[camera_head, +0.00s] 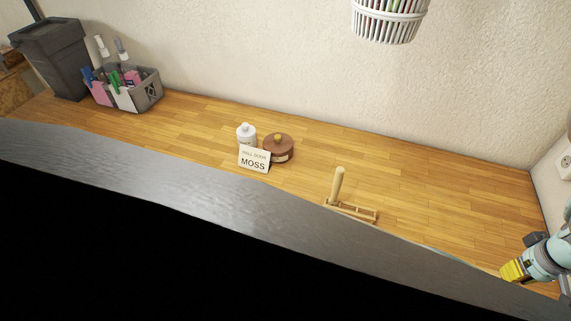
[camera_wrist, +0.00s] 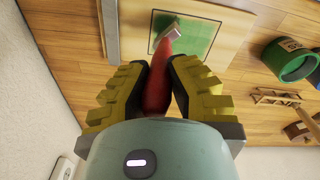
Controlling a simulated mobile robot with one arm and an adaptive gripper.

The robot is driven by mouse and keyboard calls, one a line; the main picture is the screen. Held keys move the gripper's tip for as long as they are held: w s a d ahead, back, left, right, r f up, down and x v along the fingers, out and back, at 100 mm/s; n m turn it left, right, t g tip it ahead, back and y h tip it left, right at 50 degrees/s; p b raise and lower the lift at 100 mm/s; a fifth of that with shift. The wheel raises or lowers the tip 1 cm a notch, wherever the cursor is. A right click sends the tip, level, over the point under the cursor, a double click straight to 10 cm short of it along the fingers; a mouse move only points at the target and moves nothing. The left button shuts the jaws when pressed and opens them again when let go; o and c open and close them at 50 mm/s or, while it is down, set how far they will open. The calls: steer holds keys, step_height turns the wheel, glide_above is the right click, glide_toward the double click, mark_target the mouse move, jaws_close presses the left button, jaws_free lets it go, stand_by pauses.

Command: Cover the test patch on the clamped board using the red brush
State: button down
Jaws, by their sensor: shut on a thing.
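My gripper (camera_wrist: 158,85) is shut on the red brush (camera_wrist: 157,88), gripping its handle between yellow ribbed fingers. The brush's pale head (camera_wrist: 172,33) lies over the test patch, a dark-outlined square (camera_wrist: 203,38) on the pale board (camera_wrist: 232,42). Green fills most of what I see of the square; the brush hides part of it. I cannot tell whether the bristles touch the board. A grey bar (camera_wrist: 108,30) runs along the board's left side. In the head view my gripper (camera_head: 512,271) is at the lower right, and the brush and patch are hidden.
A green tin (camera_wrist: 288,60) stands right of the board, near a wooden rest (camera_wrist: 277,97). The rest also shows in the head view (camera_head: 352,210), with a MOSS card (camera_head: 254,159), a white bottle (camera_head: 246,133) and a brown round container (camera_head: 279,147). A grey slab blocks the foreground.

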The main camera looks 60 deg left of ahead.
steer(key=shift+d, duration=0.15)
steer(key=shift+s+a+p, duration=0.3)
steer(key=shift+a+p, duration=0.15)
steer(key=shift+a, duration=0.05)
steer(key=shift+w+d+f+b, duration=0.15)
steer(key=shift+w+d+b, duration=0.2)
steer(key=shift+d+b, duration=0.1)
steer(key=shift+w+d+r, duration=0.1)
steer(key=shift+d+r, duration=0.1)
steer(key=shift+d, duration=0.05)
steer(key=shift+a+f, duration=0.1)
steer(key=shift+a, duration=0.1)
stand_by(0.4)
